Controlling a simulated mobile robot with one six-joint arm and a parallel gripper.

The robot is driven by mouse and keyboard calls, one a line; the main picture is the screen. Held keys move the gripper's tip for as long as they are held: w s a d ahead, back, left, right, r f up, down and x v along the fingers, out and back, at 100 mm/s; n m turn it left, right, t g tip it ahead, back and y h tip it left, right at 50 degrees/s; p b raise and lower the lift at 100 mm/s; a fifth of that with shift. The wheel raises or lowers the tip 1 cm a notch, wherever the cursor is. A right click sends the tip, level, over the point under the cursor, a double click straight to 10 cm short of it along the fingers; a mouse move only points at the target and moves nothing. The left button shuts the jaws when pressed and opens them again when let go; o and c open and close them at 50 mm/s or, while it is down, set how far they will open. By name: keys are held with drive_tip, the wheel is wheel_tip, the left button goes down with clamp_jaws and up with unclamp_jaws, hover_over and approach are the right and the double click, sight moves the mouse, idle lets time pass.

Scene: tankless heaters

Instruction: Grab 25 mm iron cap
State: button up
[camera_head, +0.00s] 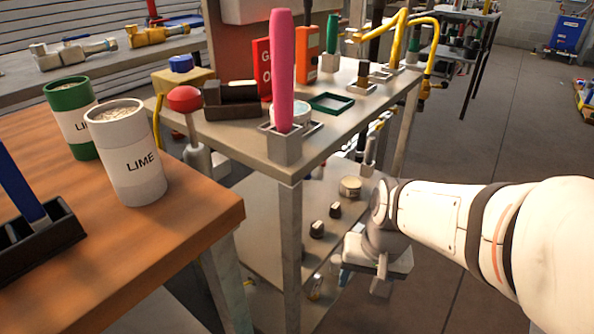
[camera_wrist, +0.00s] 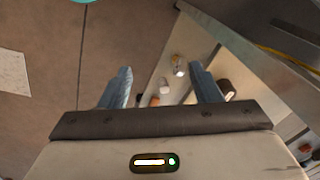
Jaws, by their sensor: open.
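My gripper (camera_head: 363,281) is open and empty, to the right of the cart's lower shelf in the head view. In the wrist view its two blue-grey fingers (camera_wrist: 160,70) are apart. Between and beyond them lie small fittings: a brass-and-white piece (camera_wrist: 179,65), a pale piece (camera_wrist: 165,87) and a brownish piece (camera_wrist: 154,101). A dark cylinder (camera_wrist: 225,88) is just right of the right finger. Two small dark-and-silver pieces (camera_head: 317,229) and a round tin (camera_head: 349,187) stand on the lower shelf. I cannot tell which piece is the 25 mm iron cap.
The cart's upper shelf (camera_head: 345,125) holds a pink tool (camera_head: 282,70) in a holder, a green tray (camera_head: 331,102) and yellow pipes (camera_head: 394,40). A cart leg (camera_head: 289,255) stands left of my gripper. A wooden table (camera_head: 190,215) bears lime cans (camera_head: 127,150). Floor is open to the right.

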drive_tip(key=shift+o, duration=1.2)
drive_tip(key=w+a+r+m+y+p, duration=0.1)
drive_tip(key=w+a+m+y+p, duration=0.2)
drive_tip(key=w+m, duration=0.4)
drive_tip(key=shift+a+m+p, duration=0.55)
drive_tip(key=shift+a+m, duration=0.25)
drive_tip(key=shift+a, duration=0.4)
drive_tip(key=w+a+f+m, duration=0.1)
drive_tip(key=w+f+m, duration=0.1)
drive_tip(key=w+m, duration=0.1)
drive_tip(key=w+a+f+m+t+y+p, duration=0.1)
drive_tip(key=w+a+f+m, duration=0.1)
drive_tip(key=m, duration=0.3)
drive_tip(key=w+a+f+m+p, duration=0.1)
drive_tip(key=w+m, duration=0.2)
drive_tip(key=m, duration=0.1)
drive_tip(key=shift+w+a+f+m+t, duration=0.3)
drive_tip(key=shift+w+a+f+m, duration=0.1)
drive_tip(key=b+x, duration=0.2)
drive_tip(key=x, duration=0.2)
drive_tip(key=shift+s+d+f+b, duration=0.25)
drive_tip(key=shift+f+b, duration=0.15)
drive_tip(key=shift+f, duration=0.05)
drive_tip(key=shift+w+a+f, duration=0.1)
drive_tip(key=shift+a+f, duration=0.15)
drive_tip(key=shift+f, duration=0.05)
drive_tip(key=shift+r, duration=0.1)
drive_tip(key=shift+c, duration=0.2)
